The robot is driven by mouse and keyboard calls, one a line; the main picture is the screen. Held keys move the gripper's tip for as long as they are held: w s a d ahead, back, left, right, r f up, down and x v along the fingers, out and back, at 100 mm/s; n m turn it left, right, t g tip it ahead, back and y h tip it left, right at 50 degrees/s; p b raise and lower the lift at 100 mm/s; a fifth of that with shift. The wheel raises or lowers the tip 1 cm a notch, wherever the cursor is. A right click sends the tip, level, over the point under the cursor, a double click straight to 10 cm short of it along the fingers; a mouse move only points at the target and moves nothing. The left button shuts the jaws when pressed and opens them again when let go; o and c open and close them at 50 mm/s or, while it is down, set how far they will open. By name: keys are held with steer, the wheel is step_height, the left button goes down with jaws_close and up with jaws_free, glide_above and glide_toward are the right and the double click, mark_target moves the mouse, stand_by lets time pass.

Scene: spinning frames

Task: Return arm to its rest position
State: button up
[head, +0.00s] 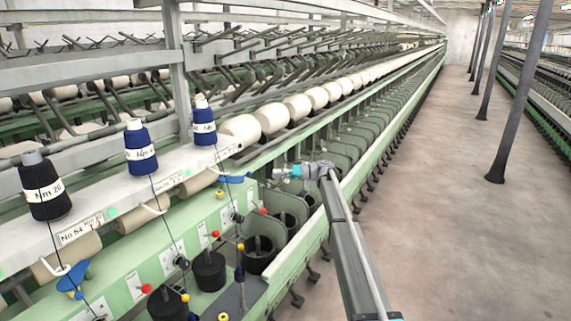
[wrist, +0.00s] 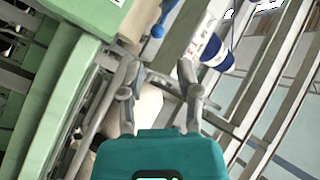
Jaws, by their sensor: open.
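My arm (head: 350,250) reaches up from the bottom of the head view to the green machine frame. My gripper (head: 283,172) is at its end, pointing left over the machine's edge, and looks small there. In the wrist view my gripper (wrist: 160,78) shows two grey fingers spread apart, with nothing between them. A blue-and-white bobbin (wrist: 215,50) appears beyond the right finger, apart from it.
A white rail holds a black bobbin (head: 45,190), a blue bobbin (head: 141,158) and another blue bobbin (head: 204,128). Large white rolls (head: 272,117) line the green machine (head: 300,245). Dark posts (head: 515,100) stand in the aisle; the floor (head: 440,210) beside my arm is clear.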

steer(key=s+d+f+m+t+h+b, duration=0.1)
steer(key=s+d+f+m+h+b, duration=0.15)
steer(key=s+d+f+h, duration=0.6)
steer(key=s+d+f+m+t+h+b, duration=0.1)
steer(key=s+d+f+m+t+b, duration=0.2)
steer(key=s+f, duration=1.1)
steer(key=s+d+f+m+h+b, duration=0.1)
steer(key=s+d+h, duration=0.1)
steer(key=s+d, duration=0.3)
steer(key=s+d+f+m+h+b, duration=0.1)
steer(key=s+d, duration=0.5)
steer(key=s, duration=0.6)
steer(key=s+d+f+m+h+b, duration=0.1)
steer(key=s+d+f+m+h, duration=0.1)
steer(key=s+d+h, duration=0.3)
steer(key=s+m, duration=0.1)
steer(key=s, duration=0.2)
steer(key=shift+s+d+f, duration=0.15)
steer(key=shift+d+f, duration=0.15)
steer(key=shift+d, duration=0.05)
